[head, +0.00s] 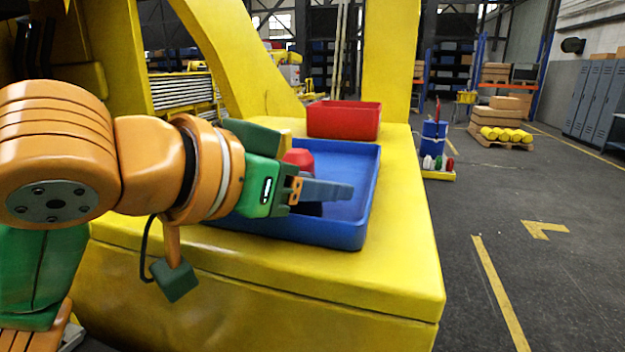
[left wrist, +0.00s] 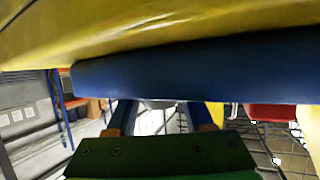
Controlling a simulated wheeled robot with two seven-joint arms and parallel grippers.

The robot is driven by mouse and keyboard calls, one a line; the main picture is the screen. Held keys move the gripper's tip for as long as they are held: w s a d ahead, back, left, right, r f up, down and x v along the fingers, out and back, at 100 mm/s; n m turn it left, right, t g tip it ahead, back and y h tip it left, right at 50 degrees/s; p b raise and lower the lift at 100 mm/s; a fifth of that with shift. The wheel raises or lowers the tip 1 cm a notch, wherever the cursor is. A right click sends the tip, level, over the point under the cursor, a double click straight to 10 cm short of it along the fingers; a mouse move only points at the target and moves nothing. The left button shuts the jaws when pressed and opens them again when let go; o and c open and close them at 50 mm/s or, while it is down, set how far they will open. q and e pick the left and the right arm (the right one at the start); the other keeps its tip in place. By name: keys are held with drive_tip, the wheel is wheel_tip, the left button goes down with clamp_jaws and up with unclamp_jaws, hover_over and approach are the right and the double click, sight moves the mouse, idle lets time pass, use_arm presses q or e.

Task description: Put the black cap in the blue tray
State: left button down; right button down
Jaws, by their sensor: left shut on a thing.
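The blue tray (head: 345,233) sits on the yellow surface, and its near wall also spans the left wrist view (left wrist: 200,78). My left gripper (head: 335,190) is over the tray, its fingers pointing right. A dark shape just under the fingers looks like the black cap (head: 309,209), mostly hidden by them. In the left wrist view the fingers (left wrist: 163,112) stand apart and the tray wall hides most of what is between them. I cannot tell if the cap touches the tray floor. My right gripper is not in view.
A red thing (head: 299,158) shows in the tray behind my gripper. A red bin (head: 344,120) stands behind the tray on the yellow surface (head: 400,255). Yellow uprights rise at the back. The yellow surface right of the tray is clear.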

use_arm(q)
drive_tip(key=shift+f, duration=0.1)
drive_tip(key=shift+c, duration=1.4)
unclamp_jaws()
drive_tip(key=shift+r, duration=0.2)
drive_tip(key=shift+s+a, duration=0.2)
drive_tip(key=shift+s, duration=0.05)
drive_tip(key=b+v, duration=0.3)
drive_tip(key=v, duration=0.8)
drive_tip(key=shift+s, duration=0.15)
drive_tip(key=shift+r, duration=0.15)
